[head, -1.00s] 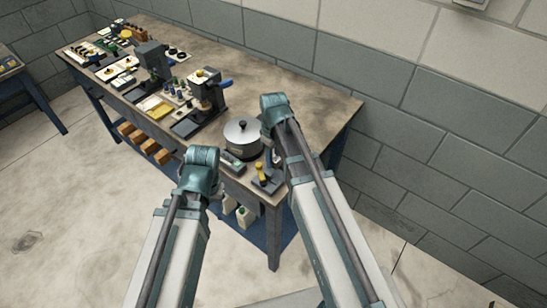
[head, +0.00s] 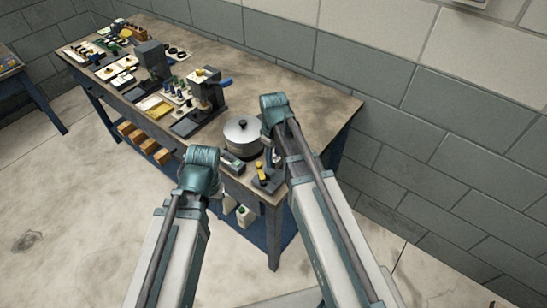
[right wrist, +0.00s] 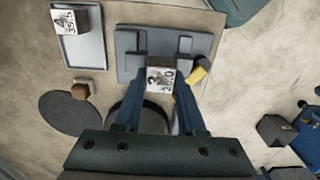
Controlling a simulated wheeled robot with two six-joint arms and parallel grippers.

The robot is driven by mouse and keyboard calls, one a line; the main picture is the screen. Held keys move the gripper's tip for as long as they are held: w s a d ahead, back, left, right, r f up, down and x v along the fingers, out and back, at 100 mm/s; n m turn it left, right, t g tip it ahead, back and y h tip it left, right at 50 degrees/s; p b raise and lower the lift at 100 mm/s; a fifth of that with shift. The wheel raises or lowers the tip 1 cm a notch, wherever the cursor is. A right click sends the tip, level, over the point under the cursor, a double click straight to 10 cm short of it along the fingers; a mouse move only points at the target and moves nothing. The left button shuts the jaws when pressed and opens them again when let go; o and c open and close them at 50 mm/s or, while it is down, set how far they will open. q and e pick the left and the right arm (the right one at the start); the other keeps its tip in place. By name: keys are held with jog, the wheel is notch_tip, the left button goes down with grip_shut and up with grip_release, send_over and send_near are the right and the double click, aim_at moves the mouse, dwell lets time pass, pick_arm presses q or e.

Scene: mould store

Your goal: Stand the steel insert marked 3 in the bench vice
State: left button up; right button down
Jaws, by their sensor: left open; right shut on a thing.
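The steel insert marked 3 (right wrist: 159,79) is a pale block with dark figures on its face. My right gripper (right wrist: 158,98) is shut on it. In the right wrist view the insert overlaps the near edge of the grey bench vice (right wrist: 130,68), by the gap between its jaws; I cannot tell whether it touches. The vice also shows in the head view (head: 268,184), with a yellow handle, at the bench's near end.
A block marked 4 (right wrist: 69,20) lies in a shallow grey tray (right wrist: 86,52) beside the vice. A lidded metal pot (head: 242,140) stands behind the vice. Presses and small parts crowd the bench's far half. The bench top (head: 310,95) along the wall is clear.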

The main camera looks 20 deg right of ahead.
jog(key=shift+f+b, duration=0.45)
jog(key=shift+r+p, duration=0.35)
dwell(3.0)
grip_release()
dwell(0.6)
jog(key=shift+r, duration=0.1)
jog(key=shift+r+p, duration=3.65)
jog(key=shift+p, duration=0.1)
